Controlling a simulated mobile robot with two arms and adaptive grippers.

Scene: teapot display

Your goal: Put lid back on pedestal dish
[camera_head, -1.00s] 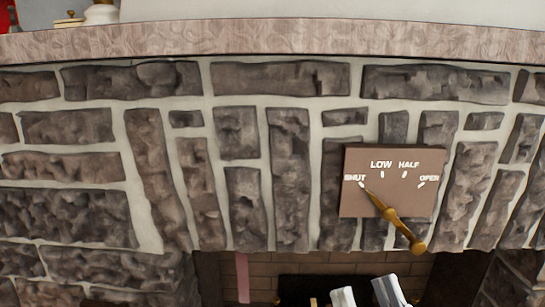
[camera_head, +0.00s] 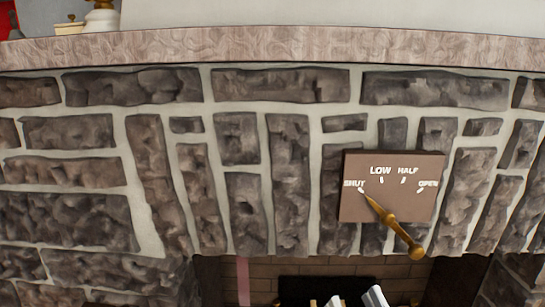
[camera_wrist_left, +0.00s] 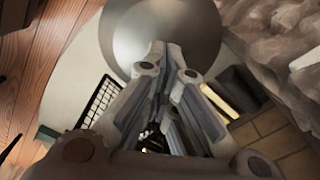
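In the left wrist view, the fingers of my left gripper (camera_wrist_left: 164,48) come close together at their tips. A smooth round grey thing (camera_wrist_left: 165,22) lies right beyond the tips. I cannot tell whether it is the lid or the dish, or whether the fingers hold it. Pale grey parts of an arm or gripper of mine show at the bottom edge of the head view, mostly cut off. My right gripper cannot be made out. No lid or pedestal dish is clearly seen in the head view.
The mantel shelf (camera_head: 270,45) runs above a stone wall. A small cream box (camera_head: 70,27) and a white and gold object (camera_head: 102,17) stand on it at left. A brown dial plate (camera_head: 400,170) with a gold lever (camera_head: 397,228) sticks out above the fireplace opening.

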